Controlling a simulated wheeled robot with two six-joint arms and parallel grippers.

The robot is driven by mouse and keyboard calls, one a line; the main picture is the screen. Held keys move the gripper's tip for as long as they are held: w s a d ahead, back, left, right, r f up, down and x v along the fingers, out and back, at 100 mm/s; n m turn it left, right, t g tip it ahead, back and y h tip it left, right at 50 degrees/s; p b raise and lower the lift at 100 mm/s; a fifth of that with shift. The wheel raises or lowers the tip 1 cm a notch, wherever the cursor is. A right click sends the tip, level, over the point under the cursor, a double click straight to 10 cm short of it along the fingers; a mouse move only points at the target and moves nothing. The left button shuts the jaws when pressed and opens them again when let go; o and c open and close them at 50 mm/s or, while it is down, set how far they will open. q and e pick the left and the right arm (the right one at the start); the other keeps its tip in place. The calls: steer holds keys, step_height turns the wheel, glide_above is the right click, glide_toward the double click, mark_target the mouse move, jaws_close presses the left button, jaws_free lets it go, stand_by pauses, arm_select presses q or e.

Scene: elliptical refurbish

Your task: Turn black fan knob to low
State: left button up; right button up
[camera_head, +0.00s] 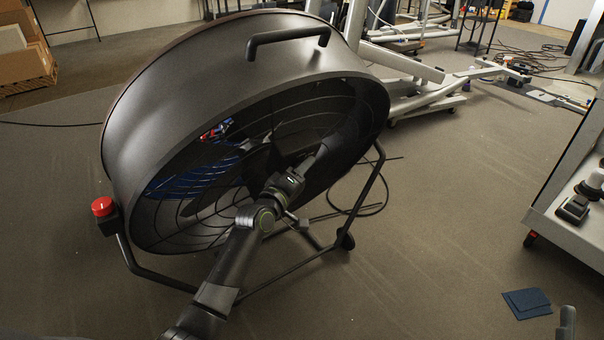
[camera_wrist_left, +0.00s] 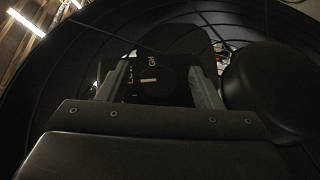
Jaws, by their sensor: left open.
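The large black drum fan (camera_head: 150,125) stands tilted on its tube frame in the head view. My left gripper (camera_head: 289,183) reaches in front of its grille, close to the fan's middle. In the left wrist view, the black fan knob (camera_wrist_left: 150,86) with a white line lies between the two open fingers of my left gripper (camera_wrist_left: 160,85). The fingers flank it; contact cannot be made out. Parts of LOW and HIGH lettering show beside and above the knob. The selected setting is unclear. The knob is hidden in the head view.
A rounded black housing (camera_wrist_left: 270,88) is close to the right finger in the wrist view. A grey cart (camera_head: 560,205) stands at right, with a blue pad (camera_head: 526,303) on the floor nearby.

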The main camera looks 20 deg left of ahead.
arm_select(q)
steer(key=shift+w+d, duration=0.1)
steer(key=shift+w, duration=0.15)
arm_select(e)
steer(key=shift+s+a+r, duration=0.1)
steer(key=shift+s+r, duration=0.05)
steer(key=shift+r, duration=0.2)
